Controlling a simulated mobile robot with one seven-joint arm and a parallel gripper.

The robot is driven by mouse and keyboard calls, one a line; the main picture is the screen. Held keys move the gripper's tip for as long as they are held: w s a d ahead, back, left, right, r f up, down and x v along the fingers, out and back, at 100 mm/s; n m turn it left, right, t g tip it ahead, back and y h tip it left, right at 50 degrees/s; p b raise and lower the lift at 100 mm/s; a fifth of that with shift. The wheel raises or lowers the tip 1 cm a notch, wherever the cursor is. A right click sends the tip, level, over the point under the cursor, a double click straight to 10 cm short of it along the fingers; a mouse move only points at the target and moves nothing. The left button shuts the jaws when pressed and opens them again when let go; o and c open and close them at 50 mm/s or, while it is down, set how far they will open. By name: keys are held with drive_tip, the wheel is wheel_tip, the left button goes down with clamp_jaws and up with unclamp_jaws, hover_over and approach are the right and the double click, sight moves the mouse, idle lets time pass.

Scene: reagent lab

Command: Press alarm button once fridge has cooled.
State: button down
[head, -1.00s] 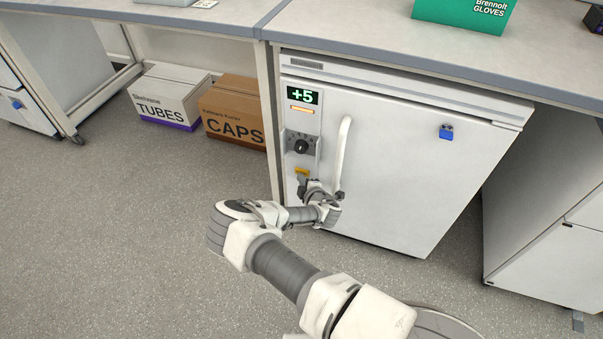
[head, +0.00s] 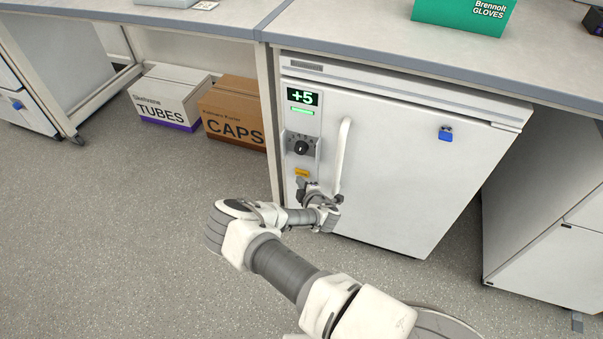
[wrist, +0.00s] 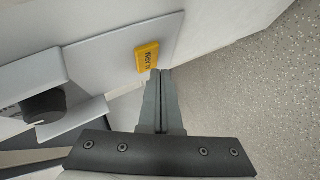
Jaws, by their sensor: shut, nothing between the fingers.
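The white fridge (head: 415,165) stands under the bench with its door shut. Its display (head: 302,96) reads +5, and the small bar light (head: 302,111) below it is green. Below the dial (head: 301,146) is the yellow alarm button (head: 302,173); in the wrist view the button (wrist: 147,55) is labelled ALARM. My gripper (wrist: 160,72) is shut and empty, its fingertips right by the button's lower edge in the wrist view. I cannot tell whether they touch it. In the head view my gripper (head: 301,186) is just below the button, in front of the panel.
The vertical door handle (head: 343,155) is just right of the panel, close to my wrist. A TUBES box (head: 165,105) and a CAPS box (head: 230,125) stand under the left bench. The floor (head: 120,230) at left is clear.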

drive_tip(key=shift+s+a, duration=0.1)
drive_tip(key=shift+s, duration=0.05)
drive_tip(key=shift+s+a+p, duration=0.25)
drive_tip(key=shift+s+a, duration=0.05)
drive_tip(key=shift+s, duration=0.5)
drive_tip(key=shift+s+a+p, duration=0.25)
drive_tip(key=shift+s+p, duration=0.05)
drive_tip(key=shift+s, duration=0.45)
drive_tip(key=shift+s+a+p, duration=0.25)
drive_tip(key=shift+s+a, duration=0.05)
drive_tip(key=shift+s, duration=0.5)
